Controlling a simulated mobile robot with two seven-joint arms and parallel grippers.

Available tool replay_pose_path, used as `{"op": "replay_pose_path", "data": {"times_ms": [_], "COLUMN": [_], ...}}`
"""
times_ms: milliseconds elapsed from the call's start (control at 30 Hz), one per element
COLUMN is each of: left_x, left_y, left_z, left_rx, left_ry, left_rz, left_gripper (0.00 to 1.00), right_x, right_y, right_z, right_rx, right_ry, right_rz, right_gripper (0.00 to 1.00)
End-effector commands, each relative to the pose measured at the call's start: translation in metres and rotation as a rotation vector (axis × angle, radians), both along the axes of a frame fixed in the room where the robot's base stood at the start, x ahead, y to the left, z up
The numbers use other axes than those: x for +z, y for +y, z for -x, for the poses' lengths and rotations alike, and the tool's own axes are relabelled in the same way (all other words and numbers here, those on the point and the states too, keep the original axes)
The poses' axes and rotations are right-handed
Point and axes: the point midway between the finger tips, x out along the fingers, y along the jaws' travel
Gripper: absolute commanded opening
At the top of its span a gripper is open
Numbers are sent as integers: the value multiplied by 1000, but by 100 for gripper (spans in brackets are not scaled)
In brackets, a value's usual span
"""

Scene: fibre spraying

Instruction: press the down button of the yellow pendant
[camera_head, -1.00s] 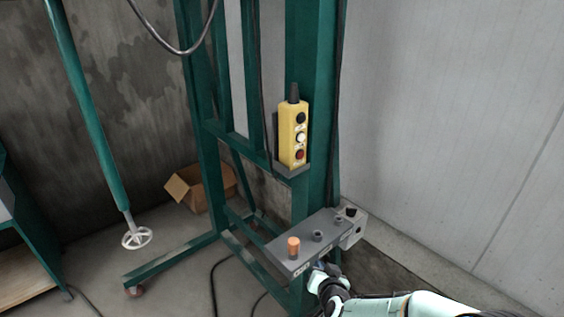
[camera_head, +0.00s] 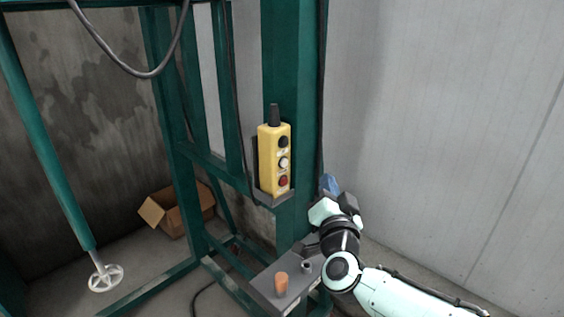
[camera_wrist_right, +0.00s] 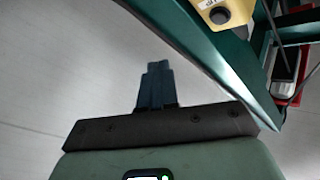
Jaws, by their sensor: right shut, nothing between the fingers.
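The yellow pendant (camera_head: 267,160) hangs upright on the green post, with a dark top button (camera_head: 283,142), a white middle button (camera_head: 283,162) and a red lower button (camera_head: 283,181). Their labels are too small to read. Part of the pendant (camera_wrist_right: 237,10) with one dark button (camera_wrist_right: 219,15) shows at the top right of the right wrist view. My right gripper (camera_head: 330,184) is right of the pendant, near its lower end in the picture, apart from it. Its blue fingers (camera_wrist_right: 155,85) are shut and empty. My left gripper is not in view.
The green post (camera_head: 291,70) and a grey holder (camera_head: 272,198) support the pendant. A grey box with an orange knob (camera_head: 281,284) is below, partly hidden by my right arm. A cardboard box (camera_head: 178,210) lies on the floor behind. The pale wall (camera_head: 450,120) is at right.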

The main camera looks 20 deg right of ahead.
Motion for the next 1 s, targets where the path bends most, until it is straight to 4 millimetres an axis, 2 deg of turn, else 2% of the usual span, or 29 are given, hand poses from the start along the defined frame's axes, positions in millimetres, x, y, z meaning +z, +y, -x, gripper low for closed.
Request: {"op": "replay_pose_path", "data": {"times_ms": [367,800,1000], "left_x": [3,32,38], "left_y": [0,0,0], "left_z": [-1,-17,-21], "left_rx": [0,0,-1], "left_ry": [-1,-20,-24], "left_rz": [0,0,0], "left_gripper": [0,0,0], "right_x": [0,2,0], "right_y": [3,25,32], "right_z": [-6,-59,-76], "right_rx": [2,2,2], "right_ry": [2,1,1], "right_rz": [1,2,1], "right_gripper": [0,0,0]}}
